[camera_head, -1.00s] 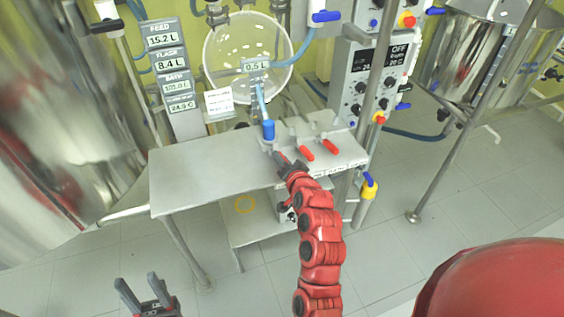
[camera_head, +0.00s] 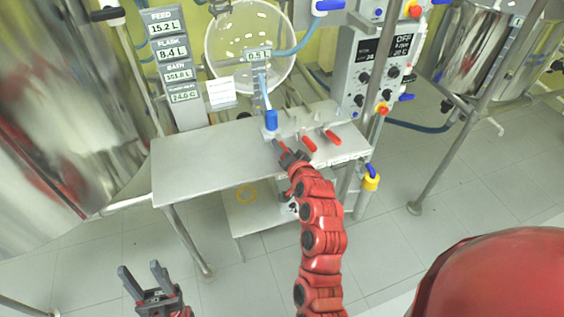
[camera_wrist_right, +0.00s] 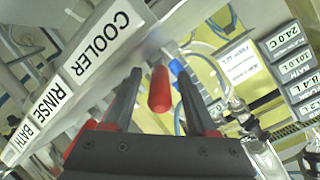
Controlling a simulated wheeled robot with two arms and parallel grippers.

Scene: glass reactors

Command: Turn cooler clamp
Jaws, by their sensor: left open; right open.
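The cooler clamp's red handle (camera_wrist_right: 159,90) lies between the two fingers of my right gripper (camera_wrist_right: 160,76) in the right wrist view, beside the COOLER label (camera_wrist_right: 104,38). The fingers are apart, with visible gaps to the handle on both sides. In the head view my right gripper (camera_head: 284,150) is at the table's front edge and largely hides this clamp. Two more red clamp handles (camera_head: 309,144) (camera_head: 333,138) stick out to its right. My left gripper (camera_head: 141,268) is open and empty, low at the left, away from the table.
The steel table (camera_head: 200,160) is bare on its left side. A blue-ended hose fitting (camera_head: 271,120) stands just behind the clamps, below the round glass flask (camera_head: 248,40). A control box (camera_head: 385,60) stands at the back right. A yellow-and-blue valve (camera_head: 371,178) hangs at the right edge.

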